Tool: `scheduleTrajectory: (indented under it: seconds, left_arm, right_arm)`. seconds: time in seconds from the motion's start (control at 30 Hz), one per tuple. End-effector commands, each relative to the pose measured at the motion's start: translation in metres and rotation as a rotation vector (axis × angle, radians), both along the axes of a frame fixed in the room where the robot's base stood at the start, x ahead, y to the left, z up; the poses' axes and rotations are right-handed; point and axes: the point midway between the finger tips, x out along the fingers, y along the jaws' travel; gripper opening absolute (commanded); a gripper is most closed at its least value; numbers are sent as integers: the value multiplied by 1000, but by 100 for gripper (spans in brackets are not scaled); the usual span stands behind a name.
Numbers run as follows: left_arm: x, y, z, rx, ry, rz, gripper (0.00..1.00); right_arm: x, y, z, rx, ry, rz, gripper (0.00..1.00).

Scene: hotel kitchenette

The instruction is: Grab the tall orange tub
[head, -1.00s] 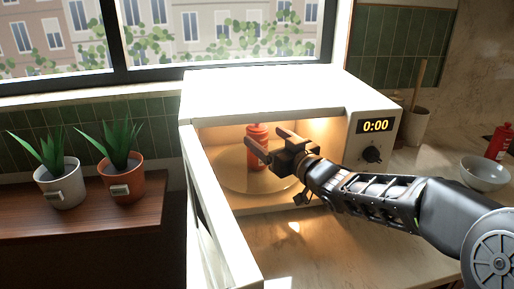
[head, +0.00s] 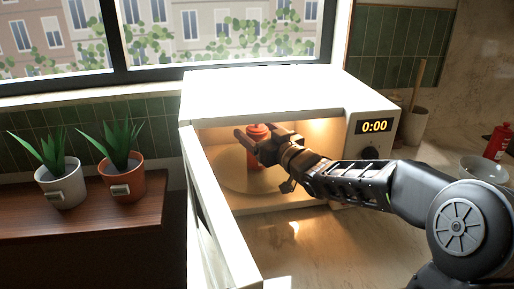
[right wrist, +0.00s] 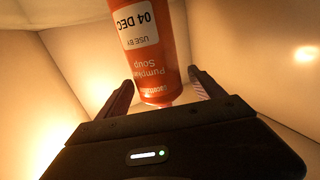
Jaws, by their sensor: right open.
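The tall orange tub (head: 256,131) stands upright on the round plate inside the open, lit microwave. In the right wrist view the tub (right wrist: 155,60) shows upside down, with a white use-by label and the words "Pumpkin Soup". My right gripper (head: 257,142) reaches into the microwave and is open. In the right wrist view its fingertips (right wrist: 160,82) lie on either side of the tub, with a gap visible. The gripper hides part of the tub in the head view. My left gripper is not in view.
The microwave (head: 270,95) has its door (head: 215,220) swung open at the left. The cavity walls and roof lie close around my right gripper. Two potted plants stand on a wooden shelf at the left. A bowl (head: 482,168) and a red bottle (head: 497,142) are at the right.

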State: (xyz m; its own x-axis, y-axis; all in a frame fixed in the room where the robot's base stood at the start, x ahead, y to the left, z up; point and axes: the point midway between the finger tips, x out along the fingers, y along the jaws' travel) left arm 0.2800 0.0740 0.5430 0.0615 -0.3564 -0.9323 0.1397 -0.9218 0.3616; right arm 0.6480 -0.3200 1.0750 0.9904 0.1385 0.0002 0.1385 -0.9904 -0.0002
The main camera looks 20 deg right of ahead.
Motion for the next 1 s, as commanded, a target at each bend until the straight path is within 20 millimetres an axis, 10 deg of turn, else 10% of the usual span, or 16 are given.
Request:
scheduleTrajectory:
  seconds: [0.33, 1.0]
  left_arm:
    - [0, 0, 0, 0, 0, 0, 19]
    - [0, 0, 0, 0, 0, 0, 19]
  right_arm:
    - [0, 0, 0, 0, 0, 0, 76]
    - [0, 0, 0, 0, 0, 0, 21]
